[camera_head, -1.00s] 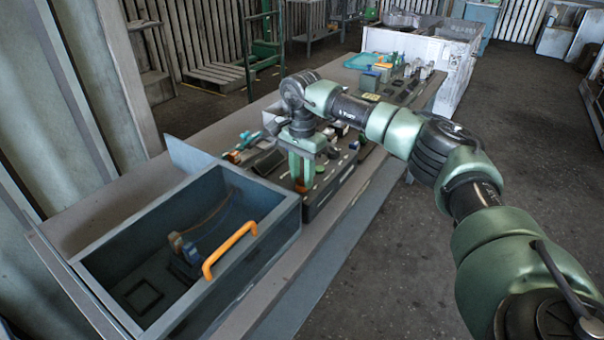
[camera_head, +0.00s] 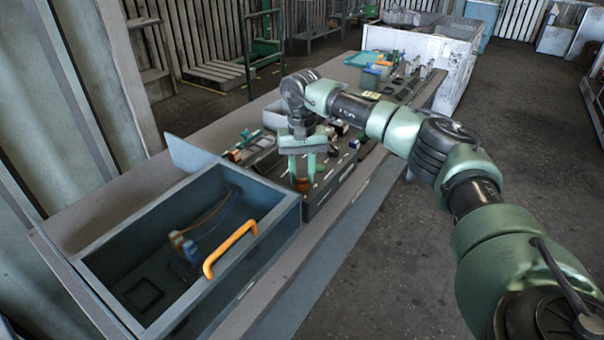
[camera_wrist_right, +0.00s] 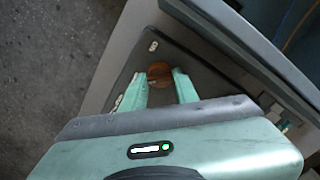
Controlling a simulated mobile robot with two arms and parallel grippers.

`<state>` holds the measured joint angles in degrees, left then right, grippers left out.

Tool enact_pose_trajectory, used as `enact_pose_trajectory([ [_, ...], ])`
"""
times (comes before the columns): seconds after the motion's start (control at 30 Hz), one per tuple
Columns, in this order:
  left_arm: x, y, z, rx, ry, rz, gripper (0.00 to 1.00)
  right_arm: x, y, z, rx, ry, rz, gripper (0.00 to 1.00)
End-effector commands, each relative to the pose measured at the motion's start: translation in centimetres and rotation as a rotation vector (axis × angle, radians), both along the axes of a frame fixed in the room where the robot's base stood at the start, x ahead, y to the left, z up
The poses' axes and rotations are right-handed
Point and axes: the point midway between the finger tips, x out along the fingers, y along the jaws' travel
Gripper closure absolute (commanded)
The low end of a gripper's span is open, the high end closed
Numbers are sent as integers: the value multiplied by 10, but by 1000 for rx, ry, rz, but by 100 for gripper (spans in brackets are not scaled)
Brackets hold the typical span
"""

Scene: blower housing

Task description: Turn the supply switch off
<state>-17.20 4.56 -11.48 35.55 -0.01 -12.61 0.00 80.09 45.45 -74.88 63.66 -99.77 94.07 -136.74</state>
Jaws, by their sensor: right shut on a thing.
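A round orange-brown knob (camera_head: 301,185), which looks to be the supply switch, sits at the near end of the dark panel (camera_head: 318,203) on the bench. My right gripper (camera_head: 302,175) points down over the knob, its two green fingers on either side of it. In the right wrist view the knob (camera_wrist_right: 160,72) shows between the fingertips (camera_wrist_right: 162,80), and the gripper is shut on it. The knob's marking and exact setting are too small to read. My left gripper is not in view.
An open blue-grey box (camera_head: 105,262) with an orange handle (camera_head: 230,248) stands to the left of the panel. Small parts and a teal tray (camera_head: 362,59) lie farther along the bench. The floor (camera_head: 400,250) to the right is clear.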

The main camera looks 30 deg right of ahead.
Motion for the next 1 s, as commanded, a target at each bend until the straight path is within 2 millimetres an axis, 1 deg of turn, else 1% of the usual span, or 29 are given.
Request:
enact_pose_trajectory([
  [0.3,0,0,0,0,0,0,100,1,0,2,1,-4,77,100],
  [0.7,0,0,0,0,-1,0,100,1,0,2,0,-5,82,100],
  [0.73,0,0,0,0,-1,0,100,1,0,2,0,-5,82,68],
  [0.77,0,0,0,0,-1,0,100,1,0,2,0,-5,82,60],
  [0.8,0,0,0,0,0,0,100,1,0,2,1,-4,82,49],
  [1.0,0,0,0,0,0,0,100,0,0,1,0,-2,82,49],
])
